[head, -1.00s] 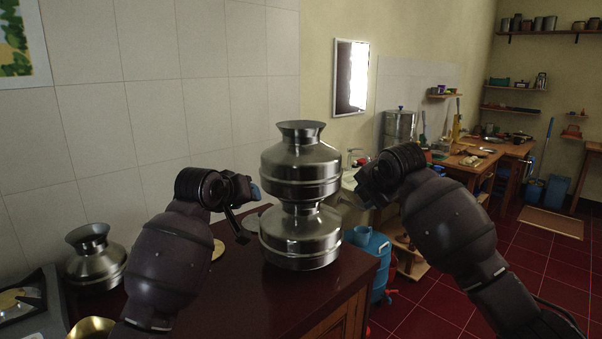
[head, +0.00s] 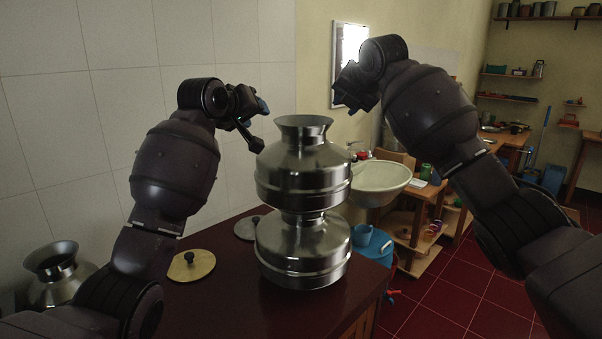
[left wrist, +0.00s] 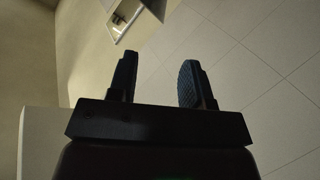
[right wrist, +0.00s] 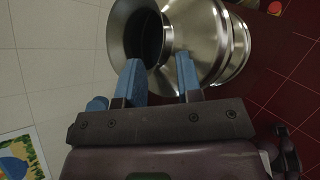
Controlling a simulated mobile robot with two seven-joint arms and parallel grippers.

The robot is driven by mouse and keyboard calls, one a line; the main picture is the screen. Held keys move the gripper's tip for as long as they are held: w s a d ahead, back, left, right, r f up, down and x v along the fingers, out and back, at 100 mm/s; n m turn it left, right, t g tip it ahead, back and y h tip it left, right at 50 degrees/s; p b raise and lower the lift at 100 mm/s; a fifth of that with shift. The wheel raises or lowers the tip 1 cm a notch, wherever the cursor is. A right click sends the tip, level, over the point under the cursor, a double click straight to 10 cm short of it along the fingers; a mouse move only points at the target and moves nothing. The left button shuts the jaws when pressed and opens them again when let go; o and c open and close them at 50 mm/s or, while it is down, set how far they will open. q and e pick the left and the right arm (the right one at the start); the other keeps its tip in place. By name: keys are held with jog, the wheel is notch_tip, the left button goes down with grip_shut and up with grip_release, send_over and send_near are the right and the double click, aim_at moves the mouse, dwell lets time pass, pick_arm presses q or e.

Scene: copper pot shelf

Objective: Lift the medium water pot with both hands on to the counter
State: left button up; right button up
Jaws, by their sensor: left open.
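Two shiny steel water pots are stacked on the dark red counter (head: 215,300). The upper pot (head: 303,178) stands upright on the lower pot (head: 303,250); its flared mouth and body also show in the right wrist view (right wrist: 205,35). I cannot tell for certain which is the medium one. My left gripper (head: 259,125) is open and empty, left of the upper pot's neck and apart from it. Its spread fingers show in the left wrist view (left wrist: 158,75). My right gripper (head: 347,88) is open and empty, above and right of the upper pot's mouth. Its fingers (right wrist: 160,75) are spread.
Another steel pot (head: 60,272) stands at the far left. A round wooden lid (head: 191,266) and a grey lid (head: 246,228) lie on the counter. A white basin (head: 380,180) and a blue container (head: 372,247) are to the right. The tiled wall is behind.

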aim_at(275, 123)
pick_arm(q)
jog(key=shift+x, duration=5.25)
pick_arm(e)
jog(key=shift+x, duration=5.25)
pick_arm(q)
jog(key=shift+d, duration=0.15)
jog(key=shift+c, duration=0.3)
pick_arm(e)
jog(key=shift+c, duration=0.3)
pick_arm(q)
jog(key=c, duration=0.5)
pick_arm(e)
jog(key=c, duration=0.5)
pick_arm(q)
jog(key=shift+c, duration=1)
pick_arm(e)
grip_shut()
pick_arm(q)
grip_shut()
